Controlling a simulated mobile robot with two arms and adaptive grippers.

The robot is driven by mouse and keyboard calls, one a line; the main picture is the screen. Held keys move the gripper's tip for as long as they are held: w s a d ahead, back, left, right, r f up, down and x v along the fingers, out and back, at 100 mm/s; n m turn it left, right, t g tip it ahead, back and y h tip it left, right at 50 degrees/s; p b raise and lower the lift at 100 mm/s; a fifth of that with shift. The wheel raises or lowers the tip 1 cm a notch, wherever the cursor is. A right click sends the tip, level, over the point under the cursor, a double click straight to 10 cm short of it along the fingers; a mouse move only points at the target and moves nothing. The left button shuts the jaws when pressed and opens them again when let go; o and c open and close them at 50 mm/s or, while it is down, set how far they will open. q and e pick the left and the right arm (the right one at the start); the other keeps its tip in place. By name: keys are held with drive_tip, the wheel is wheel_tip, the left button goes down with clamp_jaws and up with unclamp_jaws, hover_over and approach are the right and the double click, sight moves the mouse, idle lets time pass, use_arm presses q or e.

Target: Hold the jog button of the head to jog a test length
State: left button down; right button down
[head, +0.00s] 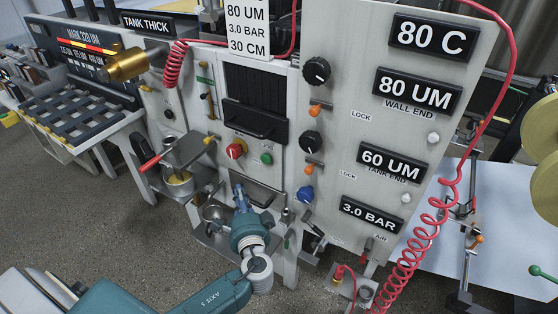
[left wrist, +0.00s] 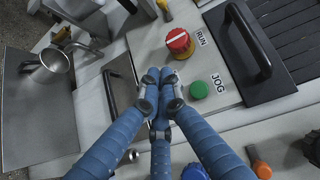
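The green jog button (head: 266,158) sits on the white machine front, right of a red button (head: 236,149) with a yellow surround. In the left wrist view the green button (left wrist: 198,90) has the label JOG beside it, and the red knob (left wrist: 179,42) is labelled RUN. My left gripper (head: 239,190) is below the buttons in the head view. In the left wrist view its blue fingers (left wrist: 162,88) meet at their tips with nothing visible between them. The tips appear just left of the green button, and I see no contact. My right gripper is not in view.
A black handle (left wrist: 248,42) stands out near the buttons. A metal cup (head: 213,213) is on a shelf left of my gripper. A blue knob (head: 305,194) and black knobs (head: 316,71) are to the right. A coiled red hose (head: 430,220) hangs at the right.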

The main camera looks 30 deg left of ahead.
sight(267, 158)
use_arm(q)
drive_tip(key=r, duration=0.3)
drive_tip(key=shift+w+d, duration=0.3)
drive_tip(key=shift+d, duration=0.05)
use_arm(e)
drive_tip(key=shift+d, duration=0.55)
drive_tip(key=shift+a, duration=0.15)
